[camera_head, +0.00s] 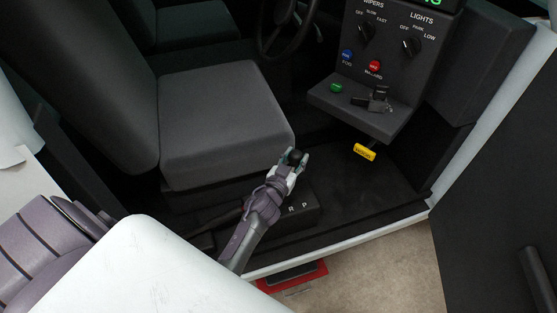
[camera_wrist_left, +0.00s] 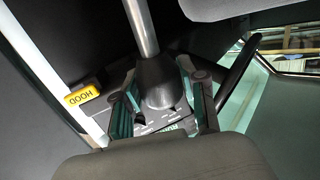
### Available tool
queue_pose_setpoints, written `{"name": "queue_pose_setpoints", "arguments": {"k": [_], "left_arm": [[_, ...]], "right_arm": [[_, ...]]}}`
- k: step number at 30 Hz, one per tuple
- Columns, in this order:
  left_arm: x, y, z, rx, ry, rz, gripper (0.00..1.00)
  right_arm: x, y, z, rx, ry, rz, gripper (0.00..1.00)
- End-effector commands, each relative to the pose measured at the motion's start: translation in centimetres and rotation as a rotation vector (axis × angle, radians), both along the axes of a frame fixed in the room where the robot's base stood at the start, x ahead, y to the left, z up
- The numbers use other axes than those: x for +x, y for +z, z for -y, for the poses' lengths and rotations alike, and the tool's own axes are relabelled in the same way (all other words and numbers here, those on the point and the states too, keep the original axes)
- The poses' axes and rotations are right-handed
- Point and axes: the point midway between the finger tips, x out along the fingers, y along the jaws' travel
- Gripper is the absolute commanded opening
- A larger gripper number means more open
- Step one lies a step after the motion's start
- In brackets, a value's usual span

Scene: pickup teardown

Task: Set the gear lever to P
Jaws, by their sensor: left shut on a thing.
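The gear lever's round black knob (camera_head: 296,156) shows between the fingertips of my left gripper (camera_head: 292,161), in front of the seat. My left gripper is shut on the lever. My forearm hides the console's other marks, so the lever's setting cannot be told. My right gripper is not in view.
A grey seat (camera_head: 225,120) stands just behind the console. A dash panel (camera_head: 385,75) with knobs, colored buttons and a shelf is at upper right. A yellow HOOD handle (camera_head: 364,152) hangs below it. An open dark door (camera_head: 500,170) stands at right.

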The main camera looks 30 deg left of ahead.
Motion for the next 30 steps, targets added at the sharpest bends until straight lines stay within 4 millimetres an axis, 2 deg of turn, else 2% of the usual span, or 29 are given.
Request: {"name": "queue_pose_setpoints", "arguments": {"k": [3,10,16,27,28,30], "left_arm": [[1.9,-0.6,1.8,-0.009,-0.004,0.006,0.00],[4.1,-1.2,3.7,0.046,-0.006,-0.055,0.00],[4.9,-1.6,4.4,0.070,-0.004,-0.086,0.00],[5.0,-1.8,4.6,0.074,-0.005,-0.092,0.00],[5.0,-1.8,4.6,0.074,-0.006,-0.092,0.44],[5.0,-1.8,4.6,0.075,-0.006,-0.092,0.55]], "right_arm": [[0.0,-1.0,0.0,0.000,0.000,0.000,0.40],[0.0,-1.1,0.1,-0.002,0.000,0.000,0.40],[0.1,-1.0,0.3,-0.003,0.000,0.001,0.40],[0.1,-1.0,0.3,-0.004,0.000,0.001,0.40],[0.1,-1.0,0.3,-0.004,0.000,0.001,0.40],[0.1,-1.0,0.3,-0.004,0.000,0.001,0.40]]}}
